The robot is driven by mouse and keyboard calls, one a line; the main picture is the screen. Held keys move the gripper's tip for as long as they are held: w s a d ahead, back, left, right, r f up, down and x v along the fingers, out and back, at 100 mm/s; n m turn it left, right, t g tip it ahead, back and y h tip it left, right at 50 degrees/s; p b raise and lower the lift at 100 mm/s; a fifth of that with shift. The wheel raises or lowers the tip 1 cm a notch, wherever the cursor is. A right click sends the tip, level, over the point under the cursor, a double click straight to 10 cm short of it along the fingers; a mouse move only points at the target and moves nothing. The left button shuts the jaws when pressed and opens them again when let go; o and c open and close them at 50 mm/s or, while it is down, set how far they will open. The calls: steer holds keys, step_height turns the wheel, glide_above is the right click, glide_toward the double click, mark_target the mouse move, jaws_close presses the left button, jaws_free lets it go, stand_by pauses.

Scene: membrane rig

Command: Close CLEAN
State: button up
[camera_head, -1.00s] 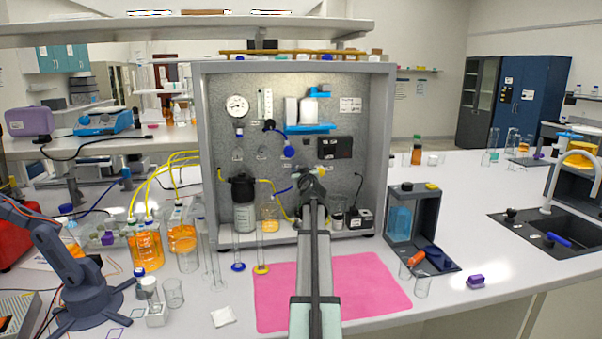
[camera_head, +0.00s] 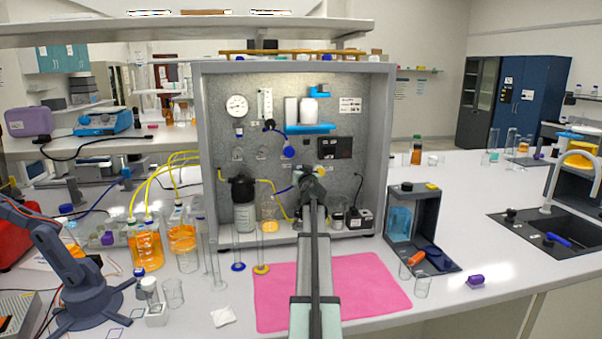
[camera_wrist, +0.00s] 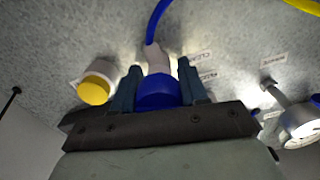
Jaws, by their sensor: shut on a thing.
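In the wrist view a blue knob (camera_wrist: 158,93) sits on a pale stem (camera_wrist: 156,58), with a blue tube running up from it. My gripper (camera_wrist: 159,72) has one dark finger on each side of the knob and is shut on it. Small labels (camera_wrist: 200,56) stand on the panel just right of the fingers; the upper one seems to read CLEAN. In the head view my gripper (camera_head: 312,186) is at the lower middle of the grey panel (camera_head: 345,115), and my arm hides the knob there.
A yellow knob (camera_wrist: 94,90) is close left of my gripper. A gauge-like round part (camera_wrist: 298,122) is at the right. A pink mat (camera_head: 375,285) lies in front, mostly clear.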

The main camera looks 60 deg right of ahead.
steer(key=shift+m, duration=1)
steer(key=o, duration=1)
steer(key=shift+o, duration=0.2)
steer(key=shift+s, duration=0.1)
steer(key=v, duration=1.3)
steer(key=shift+s+a, duration=0.2)
steer(key=shift+a, duration=0.05)
